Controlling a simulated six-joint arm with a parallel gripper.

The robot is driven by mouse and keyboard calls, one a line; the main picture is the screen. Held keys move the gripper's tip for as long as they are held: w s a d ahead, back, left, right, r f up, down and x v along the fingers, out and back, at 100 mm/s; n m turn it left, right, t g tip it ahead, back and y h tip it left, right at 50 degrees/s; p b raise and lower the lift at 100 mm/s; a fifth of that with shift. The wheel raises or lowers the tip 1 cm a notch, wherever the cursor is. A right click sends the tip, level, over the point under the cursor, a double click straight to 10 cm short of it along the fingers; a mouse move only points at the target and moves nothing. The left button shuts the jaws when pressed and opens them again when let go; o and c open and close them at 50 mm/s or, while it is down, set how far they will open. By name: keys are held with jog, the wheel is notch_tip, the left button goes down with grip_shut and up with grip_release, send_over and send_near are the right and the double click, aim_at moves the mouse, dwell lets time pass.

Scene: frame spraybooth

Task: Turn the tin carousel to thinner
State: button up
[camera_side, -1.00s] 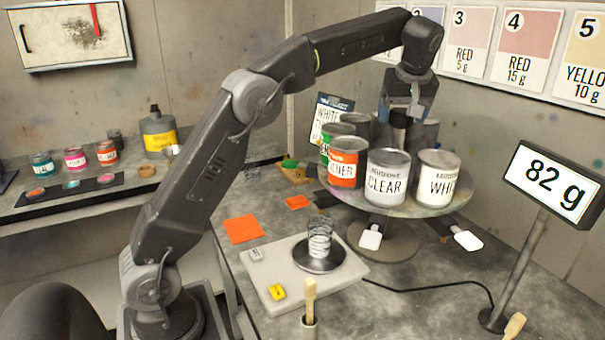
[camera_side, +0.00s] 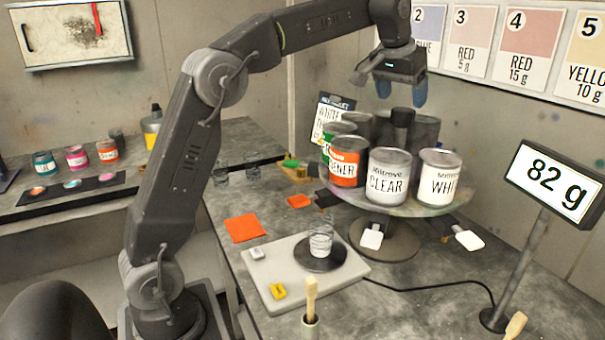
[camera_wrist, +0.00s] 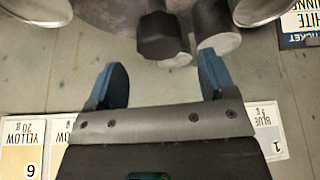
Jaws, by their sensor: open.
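The tin carousel (camera_side: 400,211) is a round plate on a stand, carrying several tins around a dark central knob (camera_side: 402,120). Facing the side camera are an orange-labelled tin ending in "ENER" (camera_side: 344,170), a CLEAR tin (camera_side: 388,182) and a white-labelled tin (camera_side: 438,184). A green-labelled tin (camera_side: 327,148) is partly hidden. The rear tins' labels are hidden, and I cannot read thinner on any tin. My gripper (camera_side: 402,91) is open and empty, above the knob and apart from it. In the wrist view the knob (camera_wrist: 158,36) shows beyond the open fingers (camera_wrist: 163,70).
A ticket (camera_side: 331,112) stands behind the left tins. White-tipped tabs (camera_side: 371,239) stick out below the plate. A scale (camera_side: 290,285) with a clear cup (camera_side: 321,238) sits in front; its display (camera_side: 553,183) reads 82 g. Colour cards (camera_side: 533,45) line the back wall.

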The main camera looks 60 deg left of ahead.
jog(key=a+v, duration=0.1)
jog(key=v, duration=0.8)
jog(key=s+d+f+m, duration=0.1)
jog(key=s+d+f, duration=0.2)
jog(key=s+f, duration=0.2)
jog(key=s+d+f, duration=0.3)
jog(key=s+f, duration=0.3)
jog(key=s, duration=0.4)
jog(key=s+d+f+m+t+h, duration=0.1)
jog(key=s+d+f, duration=0.1)
jog(key=s+f, duration=0.3)
jog(key=s, duration=0.3)
jog(key=shift+s+d+f+m, duration=0.3)
jog(key=shift+s+d+f, duration=0.05)
jog(key=shift+d, duration=0.05)
